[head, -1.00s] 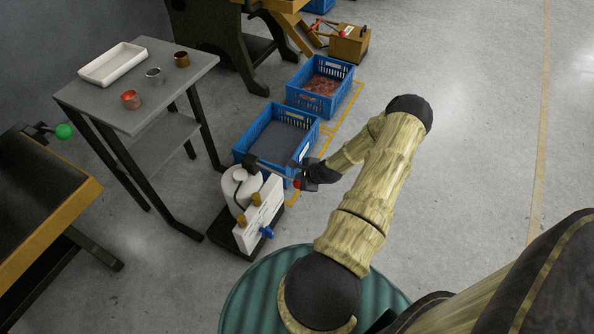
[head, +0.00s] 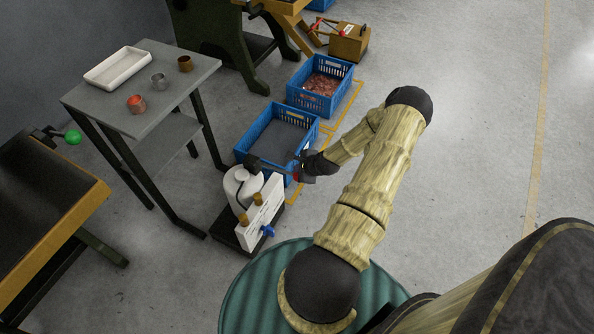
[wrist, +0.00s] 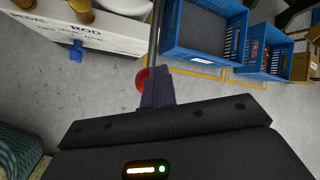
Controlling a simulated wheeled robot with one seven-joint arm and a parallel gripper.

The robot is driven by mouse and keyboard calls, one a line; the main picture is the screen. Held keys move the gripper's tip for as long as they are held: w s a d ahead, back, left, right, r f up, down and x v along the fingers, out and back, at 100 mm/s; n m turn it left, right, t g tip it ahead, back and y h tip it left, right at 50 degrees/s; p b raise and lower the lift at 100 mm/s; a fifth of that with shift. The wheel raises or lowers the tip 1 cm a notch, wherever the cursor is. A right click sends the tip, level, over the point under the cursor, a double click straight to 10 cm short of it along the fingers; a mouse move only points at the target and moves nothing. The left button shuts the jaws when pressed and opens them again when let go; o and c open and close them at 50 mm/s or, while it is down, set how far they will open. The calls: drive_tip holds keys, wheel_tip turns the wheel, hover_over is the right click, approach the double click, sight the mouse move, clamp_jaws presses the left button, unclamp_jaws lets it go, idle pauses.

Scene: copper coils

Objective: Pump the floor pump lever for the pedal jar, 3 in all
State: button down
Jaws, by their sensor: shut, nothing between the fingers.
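The floor pump is a rounded white jar (head: 236,186) on a black base, with a white lettered board (head: 263,214) in front. Its dark lever (head: 272,167) runs from the top toward the right and also shows as a thin bar in the wrist view (wrist: 155,32). A red knob (wrist: 141,78) is at the lever's near end. My gripper (head: 301,173) is at that end; its shut fingers (wrist: 157,88) are beside the knob. They hold nothing. Whether they touch the lever or knob I cannot tell.
A blue crate (head: 245,147) with a dark grey bottom stands just behind the pump, and another with copper-coloured pieces (head: 291,96) is farther back. A grey table (head: 185,89) with a white tray and small cups stands left. Open floor lies to the right.

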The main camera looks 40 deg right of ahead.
drive_tip(key=shift+r+p, duration=0.45)
drive_tip(key=shift+r, duration=0.2)
drive_tip(key=shift+w+a+r+p, duration=0.1)
drive_tip(key=shift+w+r+p, duration=0.1)
drive_tip(key=shift+r+p, duration=1)
drive_tip(key=shift+w+a+r+p, duration=0.15)
drive_tip(key=shift+r+p, duration=0.75)
drive_tip(key=shift+r, duration=0.45)
drive_tip(key=shift+d, duration=0.1)
